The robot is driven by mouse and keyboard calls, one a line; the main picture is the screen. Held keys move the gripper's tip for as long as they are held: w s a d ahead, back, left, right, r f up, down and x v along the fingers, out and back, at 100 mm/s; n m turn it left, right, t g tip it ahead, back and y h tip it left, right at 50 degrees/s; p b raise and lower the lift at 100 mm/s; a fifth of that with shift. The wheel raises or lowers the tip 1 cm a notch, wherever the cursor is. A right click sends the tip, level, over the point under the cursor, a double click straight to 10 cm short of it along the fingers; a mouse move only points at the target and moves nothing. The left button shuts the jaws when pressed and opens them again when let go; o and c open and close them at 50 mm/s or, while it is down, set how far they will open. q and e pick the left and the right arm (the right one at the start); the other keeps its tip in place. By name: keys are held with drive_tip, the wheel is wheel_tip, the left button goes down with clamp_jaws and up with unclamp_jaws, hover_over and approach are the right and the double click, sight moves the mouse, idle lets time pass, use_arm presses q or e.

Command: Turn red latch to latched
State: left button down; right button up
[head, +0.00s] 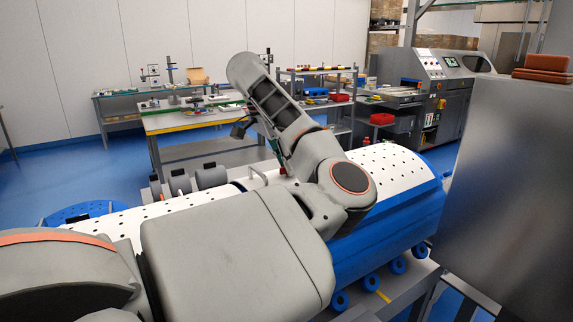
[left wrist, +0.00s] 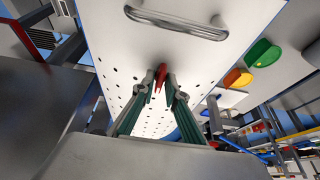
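In the left wrist view a small red latch (left wrist: 160,76) stands on the white perforated lid (left wrist: 120,50). My left gripper (left wrist: 161,86) has its two fingertips close together, one on each side of the latch, and appears shut on it. The fingers partly cover the latch, so its exact turn is hard to read. In the head view the white lid (head: 395,165) tops a blue tub (head: 390,230); my left arm reaches across it and hides most of the gripper and the latch. My right gripper is in neither view.
A metal handle (left wrist: 178,22) is on the lid close to the latch. A large grey cabinet (head: 510,190) stands to the right of the tub. Benches with small parts (head: 190,122) and a grey machine (head: 440,85) are behind. Blue floor is open at the left.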

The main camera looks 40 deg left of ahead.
use_arm(q)
drive_tip(key=shift+m, duration=0.3)
drive_tip(key=m+h, duration=0.1)
drive_tip(key=m, duration=0.1)
drive_tip(key=m+h, duration=0.1)
drive_tip(key=m, duration=0.1)
drive_tip(key=shift+w+a+r+m+g, duration=0.15)
drive_tip(key=shift+m+g, duration=0.25)
drive_tip(key=m+g, duration=0.1)
drive_tip(key=m, duration=0.1)
drive_tip(key=m+h, duration=0.1)
drive_tip(key=m, duration=0.2)
drive_tip(key=shift+w+a+g, duration=0.1)
drive_tip(key=shift+g, duration=0.3)
drive_tip(key=m+g, duration=0.1)
drive_tip(key=m, duration=0.2)
drive_tip(key=shift+m, duration=0.4)
drive_tip(key=shift+w+m+g, duration=0.15)
drive_tip(key=shift+m+g, duration=0.75)
drive_tip(key=shift+m, duration=1)
drive_tip(key=c, duration=2.1)
unclamp_jaws()
